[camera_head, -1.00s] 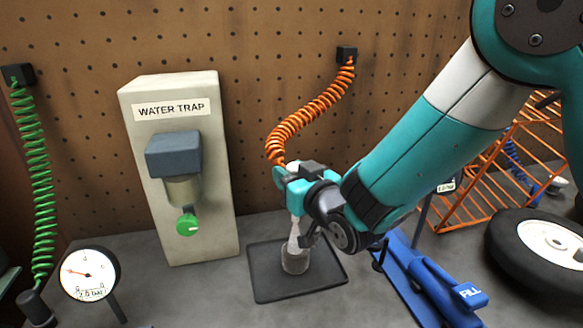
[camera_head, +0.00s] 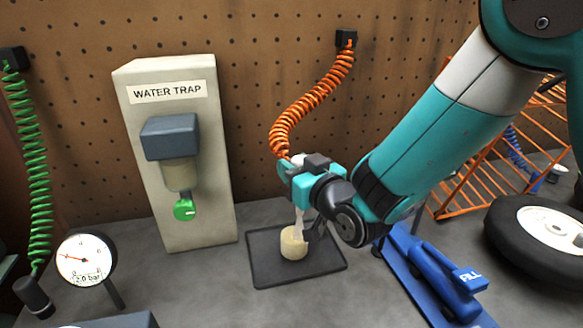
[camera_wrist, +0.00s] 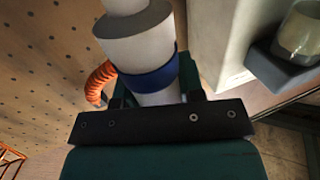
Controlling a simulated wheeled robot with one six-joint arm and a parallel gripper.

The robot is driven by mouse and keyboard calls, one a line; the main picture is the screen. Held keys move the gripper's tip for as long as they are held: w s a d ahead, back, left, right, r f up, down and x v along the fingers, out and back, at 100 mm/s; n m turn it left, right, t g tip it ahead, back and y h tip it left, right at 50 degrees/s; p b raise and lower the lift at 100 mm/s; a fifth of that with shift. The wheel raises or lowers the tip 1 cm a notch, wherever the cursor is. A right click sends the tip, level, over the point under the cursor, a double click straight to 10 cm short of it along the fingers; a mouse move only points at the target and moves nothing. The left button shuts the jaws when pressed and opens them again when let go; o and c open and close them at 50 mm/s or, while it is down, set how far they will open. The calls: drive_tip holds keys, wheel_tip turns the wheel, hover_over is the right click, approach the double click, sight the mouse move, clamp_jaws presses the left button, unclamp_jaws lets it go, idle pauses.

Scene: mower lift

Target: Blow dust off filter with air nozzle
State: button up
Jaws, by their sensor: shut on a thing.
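My gripper (camera_head: 300,186) is shut on the air nozzle and holds it pointing down. The pale nozzle tip (camera_head: 299,222) is just above or against the filter; I cannot tell if they touch. In the wrist view the nozzle (camera_wrist: 140,42) is a pale stepped body with a blue band between the jaws. An orange coiled hose (camera_head: 303,104) runs from the nozzle up to the wall. The filter (camera_head: 293,245) is a short cream cylinder upright on a dark square tray (camera_head: 268,275). My gripper and the nozzle hide part of its top.
The water trap panel (camera_head: 192,233) with its green knob stands to the left. A dial gauge (camera_head: 84,257) and green coiled hose (camera_head: 31,150) are further left. A blue foot pump (camera_head: 433,280), a wheel (camera_head: 543,237) and an orange rack (camera_head: 480,187) are to the right.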

drive_tip(key=shift+w, duration=0.15)
drive_tip(key=shift+w+a+b, duration=0.2)
drive_tip(key=shift+w+b, duration=0.45)
drive_tip(key=shift+w, duration=0.1)
drive_tip(key=shift+a+r, duration=0.1)
drive_tip(key=shift+s+a+p, duration=0.3)
drive_tip(key=shift+a+p, duration=0.55)
drive_tip(key=shift+p, duration=0.15)
drive_tip(key=shift+s+b, duration=0.35)
drive_tip(key=shift+b, duration=0.15)
drive_tip(key=shift+s+d+b, duration=0.25)
drive_tip(key=shift+s+b, duration=0.35)
drive_tip(key=shift+b, duration=0.1)
